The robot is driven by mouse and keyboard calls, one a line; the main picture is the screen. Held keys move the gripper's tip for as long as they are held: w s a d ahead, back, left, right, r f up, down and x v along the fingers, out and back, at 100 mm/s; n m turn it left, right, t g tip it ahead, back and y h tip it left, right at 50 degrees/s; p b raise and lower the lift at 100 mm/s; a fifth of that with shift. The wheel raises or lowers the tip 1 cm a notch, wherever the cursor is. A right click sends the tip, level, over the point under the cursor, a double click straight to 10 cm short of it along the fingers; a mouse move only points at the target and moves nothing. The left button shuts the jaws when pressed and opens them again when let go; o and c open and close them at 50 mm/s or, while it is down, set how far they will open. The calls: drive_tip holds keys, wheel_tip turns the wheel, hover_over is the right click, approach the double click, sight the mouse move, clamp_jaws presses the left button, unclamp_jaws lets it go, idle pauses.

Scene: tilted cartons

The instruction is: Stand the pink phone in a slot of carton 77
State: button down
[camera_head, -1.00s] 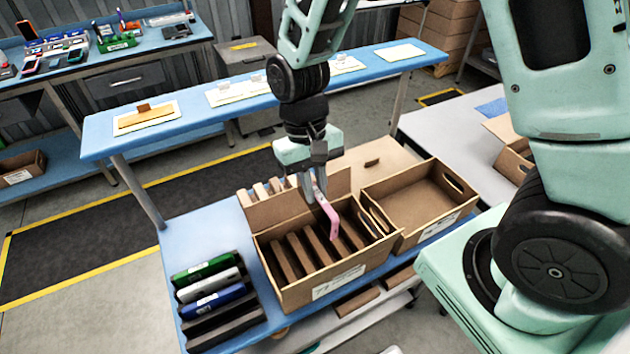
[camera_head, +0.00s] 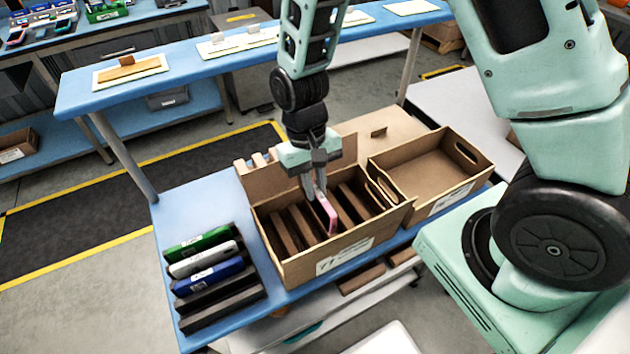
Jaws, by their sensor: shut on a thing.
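The pink phone (camera_head: 328,211) is seen nearly edge-on, held upright and a little tilted. My gripper (camera_head: 315,190) is shut on its upper end, above the slotted carton (camera_head: 334,260). Part of the label on the carton's front reads like 77. Brown dividers (camera_head: 289,228) split the carton into slots. The phone's lower end reaches down among the dividers near the carton's middle. I cannot tell which slot it is over or whether it touches the bottom.
An empty open carton (camera_head: 418,178) stands close at the right. A dark rack (camera_head: 223,305) with green, white and blue devices stands at the left. The carton's raised flap (camera_head: 285,174) is behind my gripper. A raised blue shelf (camera_head: 215,60) runs along the back.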

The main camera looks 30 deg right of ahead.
sight(315, 207)
drive_tip(key=shift+f+b, duration=3.15)
drive_tip(key=shift+f, duration=0.55)
drive_tip(key=shift+f+b, duration=1.2)
drive_tip(key=shift+f, duration=0.8)
drive_tip(key=shift+f, duration=0.25)
drive_tip(key=c, duration=1.3)
unclamp_jaws()
drive_tip(key=shift+c, duration=0.2)
drive_tip(key=b+v, duration=0.1)
drive_tip(key=v, duration=1.6)
drive_tip(key=shift+r, duration=0.25)
drive_tip(key=shift+r, duration=0.1)
